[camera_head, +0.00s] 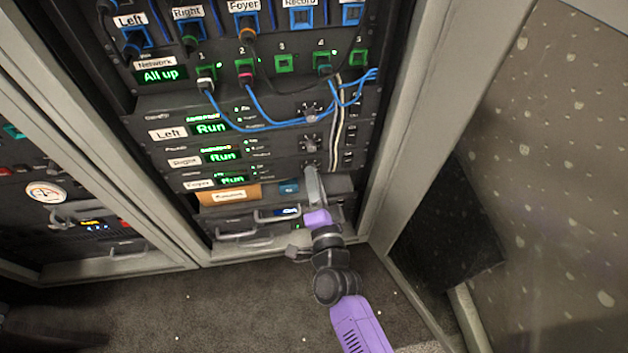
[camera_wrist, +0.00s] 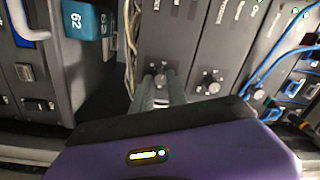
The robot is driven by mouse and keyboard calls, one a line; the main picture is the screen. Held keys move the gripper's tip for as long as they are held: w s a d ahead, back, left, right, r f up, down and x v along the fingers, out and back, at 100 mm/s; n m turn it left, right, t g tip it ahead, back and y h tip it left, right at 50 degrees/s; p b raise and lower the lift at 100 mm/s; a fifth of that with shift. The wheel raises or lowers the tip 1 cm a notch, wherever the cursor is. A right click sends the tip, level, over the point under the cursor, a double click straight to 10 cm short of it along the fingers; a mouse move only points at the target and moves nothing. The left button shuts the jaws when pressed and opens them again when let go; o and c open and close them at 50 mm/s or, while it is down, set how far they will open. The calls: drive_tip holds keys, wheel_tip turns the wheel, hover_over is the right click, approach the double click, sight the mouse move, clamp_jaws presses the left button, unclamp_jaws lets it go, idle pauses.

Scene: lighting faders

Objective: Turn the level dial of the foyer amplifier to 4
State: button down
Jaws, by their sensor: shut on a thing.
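The foyer amplifier (camera_head: 233,181) is the lowest of three stacked amplifiers, with a "Foyer" label and a green "Run" display. My gripper (camera_head: 312,172) reaches up to the right part of its front panel. In the wrist view my gripper (camera_wrist: 161,92) has its two fingers closed around the foyer level dial (camera_wrist: 161,79), a small grey knob. The fingers cover part of the dial, and its setting cannot be read. In the head view my gripper mostly hides this dial.
The right amplifier's dial (camera_head: 311,144) and the left amplifier's dial (camera_head: 311,114) sit just above. Blue cables (camera_head: 262,126) and pale cables (camera_head: 337,130) hang close by. Below are an orange-brown box (camera_head: 228,195), a blue item (camera_head: 289,188) and drawer handles (camera_head: 277,216).

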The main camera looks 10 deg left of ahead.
drive_tip(key=m+b, duration=0.1)
drive_tip(key=m, duration=0.7)
drive_tip(key=shift+h, duration=0.3)
drive_tip(key=shift+m, duration=0.3)
drive_tip(key=c, duration=1.3)
unclamp_jaws()
drive_tip(key=shift+s, duration=0.15)
drive_tip(key=p+v, duration=0.1)
drive_tip(key=v, duration=0.6)
drive_tip(key=shift+s+d, duration=0.1)
drive_tip(key=shift+s, duration=0.15)
